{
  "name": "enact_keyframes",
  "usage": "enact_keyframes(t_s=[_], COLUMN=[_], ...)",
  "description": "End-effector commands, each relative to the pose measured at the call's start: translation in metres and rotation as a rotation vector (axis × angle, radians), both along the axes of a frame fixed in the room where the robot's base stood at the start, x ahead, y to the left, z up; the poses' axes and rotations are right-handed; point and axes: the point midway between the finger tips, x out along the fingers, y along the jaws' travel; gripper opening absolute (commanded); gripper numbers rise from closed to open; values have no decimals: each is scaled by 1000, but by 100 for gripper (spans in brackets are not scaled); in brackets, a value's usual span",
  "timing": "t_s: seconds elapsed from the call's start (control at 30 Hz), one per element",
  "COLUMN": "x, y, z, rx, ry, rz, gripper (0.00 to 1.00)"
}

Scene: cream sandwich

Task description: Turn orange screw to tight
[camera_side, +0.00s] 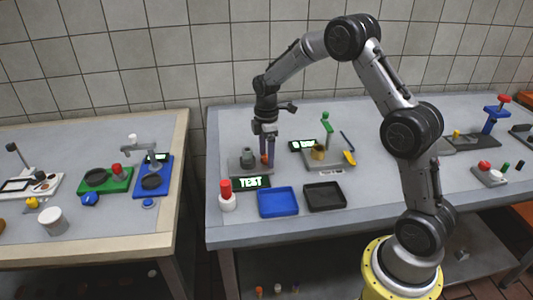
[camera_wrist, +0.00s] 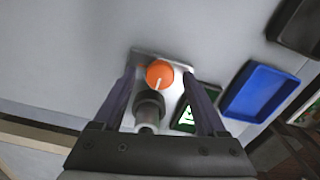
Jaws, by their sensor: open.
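The orange screw (camera_wrist: 159,74) is a round knob with a white line on its top, seen from above in the wrist view. It sits on a small grey plate (camera_wrist: 176,59). My gripper (camera_wrist: 160,76) is open, with one dark finger on each side of the screw; no contact is clear. In the side view my gripper (camera_side: 267,160) points straight down low over the plate (camera_side: 235,168), and a little orange (camera_side: 263,159) shows at its fingers. A dark grey cylindrical part (camera_wrist: 149,106) stands on the plate beside the screw.
A "TEST" display (camera_side: 250,183), a red-topped white button (camera_side: 227,204), a blue tray (camera_side: 277,203) and a black tray (camera_side: 325,196) lie in front. A grey fixture (camera_side: 325,167) with green and yellow parts stands to the right. Bare tabletop lies behind.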

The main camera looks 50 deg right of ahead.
Motion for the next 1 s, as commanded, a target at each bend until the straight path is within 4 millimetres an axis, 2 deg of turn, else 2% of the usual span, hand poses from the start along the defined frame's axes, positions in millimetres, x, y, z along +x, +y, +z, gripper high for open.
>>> enact_keyframes(t_s=[0.03, 0.07, 0.43, 0.47, 0.77, 1.0], x=[0, 0, 0, 0, 0, 0], y=[0, 0, 0, 0, 0, 0], z=[0, 0, 0, 0, 0, 0], rx=[0, 0, 0, 0, 1, 1], ry=[0, 0, 0, 0, 1, 1], rz=[0, 0, 0, 0, -23, -140], gripper=[74, 69, 2, 0, 0, 0])
